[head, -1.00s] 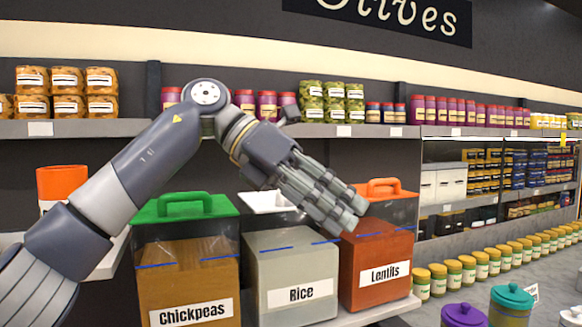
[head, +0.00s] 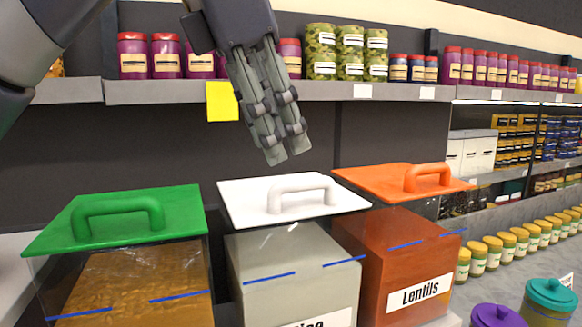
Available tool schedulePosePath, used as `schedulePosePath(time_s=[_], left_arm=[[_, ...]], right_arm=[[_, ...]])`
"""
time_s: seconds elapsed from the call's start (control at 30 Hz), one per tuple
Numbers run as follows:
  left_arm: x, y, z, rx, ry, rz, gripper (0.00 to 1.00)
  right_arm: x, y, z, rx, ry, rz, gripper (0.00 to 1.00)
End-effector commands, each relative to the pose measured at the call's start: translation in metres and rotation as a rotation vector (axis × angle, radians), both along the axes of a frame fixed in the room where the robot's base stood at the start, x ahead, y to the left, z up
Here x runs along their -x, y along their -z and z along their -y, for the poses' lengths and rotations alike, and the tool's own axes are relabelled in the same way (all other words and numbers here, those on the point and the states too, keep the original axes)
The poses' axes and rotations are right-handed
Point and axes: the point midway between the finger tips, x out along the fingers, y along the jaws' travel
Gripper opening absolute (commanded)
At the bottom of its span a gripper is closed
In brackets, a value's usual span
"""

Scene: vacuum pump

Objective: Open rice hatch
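The rice bin (head: 290,262) is a clear box of pale grain with a white lid (head: 245,196) and a white handle (head: 304,187). Its label is partly cut off by the lower edge of the head view. The lid lies on top of the bin and looks closed. My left gripper (head: 286,155) hangs above the lid near its back edge, pointing down, apart from the handle. Its fingers lie close together with nothing between them, so it looks shut. My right gripper is not in view.
A green-lidded bin (head: 105,234) stands to the left and the orange-lidded lentils bin (head: 368,184) to the right. A shelf (head: 150,91) with purple jars and a yellow tag (head: 222,101) runs behind the gripper.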

Motion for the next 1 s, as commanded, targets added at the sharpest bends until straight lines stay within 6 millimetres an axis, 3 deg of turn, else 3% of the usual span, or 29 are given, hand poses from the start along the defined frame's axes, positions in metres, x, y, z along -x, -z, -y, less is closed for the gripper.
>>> schedulePosePath(time_s=[0.17, 0.4, 0.57, 0.77, 0.93, 1.0], left_arm=[[-0.010, 0.028, 0.008, -0.001, 0.002, -0.003, 0.35], [-0.018, 0.051, 0.016, 0.000, 0.002, -0.001, 0.35], [-0.019, 0.056, 0.018, 0.001, 0.001, -0.001, 0.35], [-0.020, 0.056, 0.018, 0.002, 0.000, -0.002, 0.35], [-0.020, 0.056, 0.018, 0.002, 0.000, -0.002, 0.00], [-0.020, 0.056, 0.018, 0.002, 0.000, -0.002, 0.00]], right_arm=[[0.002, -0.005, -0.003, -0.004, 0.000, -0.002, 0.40], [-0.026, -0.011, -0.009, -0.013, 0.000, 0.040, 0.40], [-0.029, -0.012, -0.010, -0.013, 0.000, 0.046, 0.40], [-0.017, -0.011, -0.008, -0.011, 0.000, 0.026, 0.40], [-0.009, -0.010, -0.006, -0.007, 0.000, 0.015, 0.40], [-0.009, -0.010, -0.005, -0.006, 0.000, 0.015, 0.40]])
